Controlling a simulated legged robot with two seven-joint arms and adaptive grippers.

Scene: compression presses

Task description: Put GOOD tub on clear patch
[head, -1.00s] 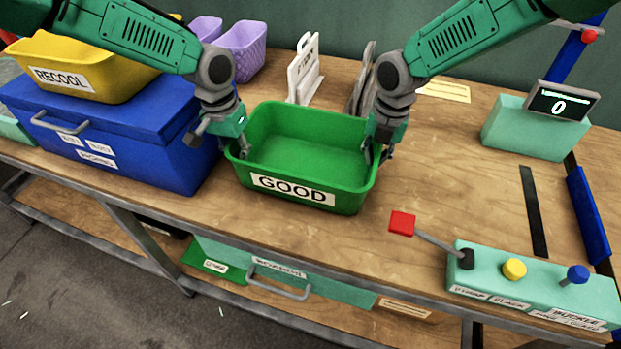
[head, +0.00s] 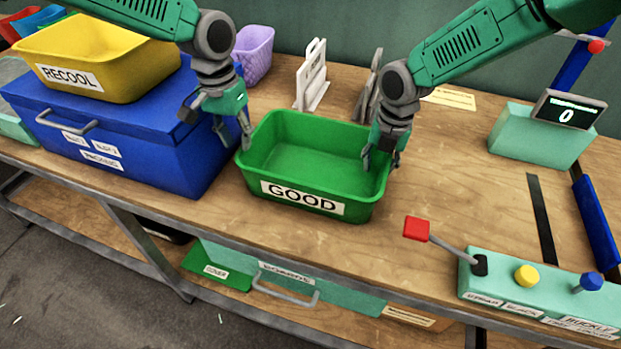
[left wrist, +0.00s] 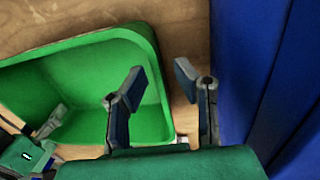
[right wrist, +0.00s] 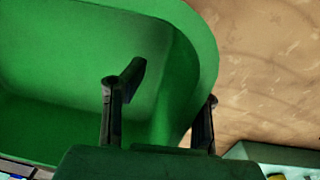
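The green GOOD tub (head: 320,207) sits upright on the wooden table, right of the blue chest. My left gripper (head: 233,134) is open at the tub's left end, by the top of the rim. In the left wrist view its fingers (left wrist: 163,100) are apart, one over the tub's inside and one over the outer side. My right gripper (head: 382,160) is at the tub's right end. In the right wrist view its fingers (right wrist: 160,105) stand apart on either side of the right wall, with a gap visible. The tub looks empty. No marked clear patch can be picked out.
The blue chest (head: 150,165) with the yellow RECOOL tub (head: 130,60) on it stands close left. White stands (head: 312,78) and a purple basket (head: 255,52) are behind. A lever panel (head: 540,285) and a display box (head: 545,135) are right. Bare table lies between the tub and panel.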

